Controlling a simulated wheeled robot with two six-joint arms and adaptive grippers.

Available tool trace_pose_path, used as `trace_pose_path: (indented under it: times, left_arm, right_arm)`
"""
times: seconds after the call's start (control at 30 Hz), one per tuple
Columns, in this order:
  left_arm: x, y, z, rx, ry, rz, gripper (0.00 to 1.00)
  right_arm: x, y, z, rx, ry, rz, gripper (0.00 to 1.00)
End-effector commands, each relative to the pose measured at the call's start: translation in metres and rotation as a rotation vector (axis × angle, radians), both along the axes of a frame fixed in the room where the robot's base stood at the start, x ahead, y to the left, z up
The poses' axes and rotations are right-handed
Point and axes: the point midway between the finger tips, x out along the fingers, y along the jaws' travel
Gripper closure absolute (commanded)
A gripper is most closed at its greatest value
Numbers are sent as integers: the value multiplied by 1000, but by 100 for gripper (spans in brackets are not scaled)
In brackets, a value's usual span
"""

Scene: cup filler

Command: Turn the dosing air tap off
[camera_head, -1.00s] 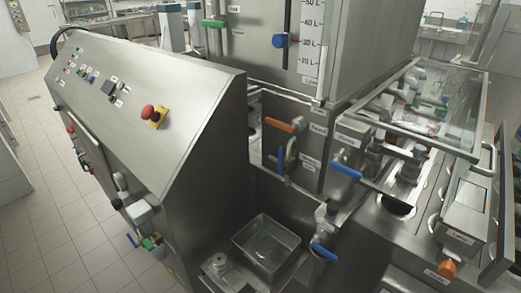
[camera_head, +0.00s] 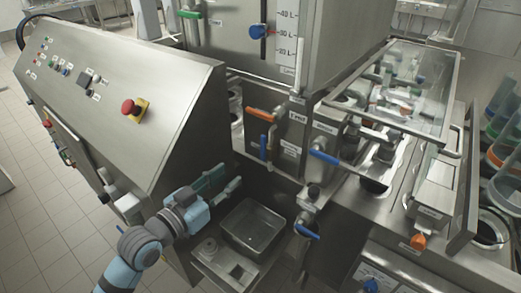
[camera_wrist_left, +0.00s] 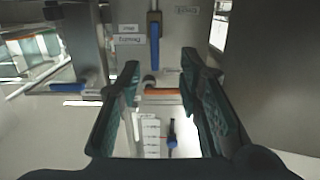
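The blue lever (camera_head: 263,147) hangs vertical on the pipework below the orange handle. It also shows in the left wrist view (camera_wrist_left: 155,40), which is upside down, with small labels beside it. One label (camera_wrist_left: 130,40) seems to read "Dosing", so I take this lever as the dosing air tap. My left gripper (camera_head: 229,179) is in front of and below this lever, to its left, apart from it. In the left wrist view its two green-padded fingers (camera_wrist_left: 160,95) are wide open with nothing between them. My right gripper is not in view.
Close by are an orange handle (camera_head: 261,114), another blue lever (camera_head: 325,158) to the right and a lower blue lever (camera_head: 307,231). The sloped control panel (camera_head: 110,85) stands left of my gripper. A metal tray (camera_head: 252,228) lies below.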

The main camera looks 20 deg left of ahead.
Motion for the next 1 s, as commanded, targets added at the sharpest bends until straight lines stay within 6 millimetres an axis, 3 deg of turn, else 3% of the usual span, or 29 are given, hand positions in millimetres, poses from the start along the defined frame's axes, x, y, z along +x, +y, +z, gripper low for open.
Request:
trace_pose_path:
  times: [0.03,0.1,0.23,0.5,0.6,0.8,1.0]
  left_arm:
    - [2,-3,16,-12,-41,-15,68]
    - [6,-6,27,-22,-70,-23,68]
    - [28,-15,27,-29,-73,-24,68]
    - [98,-43,26,-25,-66,-24,68]
    - [117,-51,25,-24,-65,-25,68]
    - [134,-58,24,-21,-64,-24,68]
    - [135,-58,25,-20,-64,-24,68]
  right_arm:
    - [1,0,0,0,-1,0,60]
    - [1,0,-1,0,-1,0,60]
    - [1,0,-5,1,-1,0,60]
    - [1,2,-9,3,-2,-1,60]
    - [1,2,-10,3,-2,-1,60]
    - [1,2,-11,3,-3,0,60]
    - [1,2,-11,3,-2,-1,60]
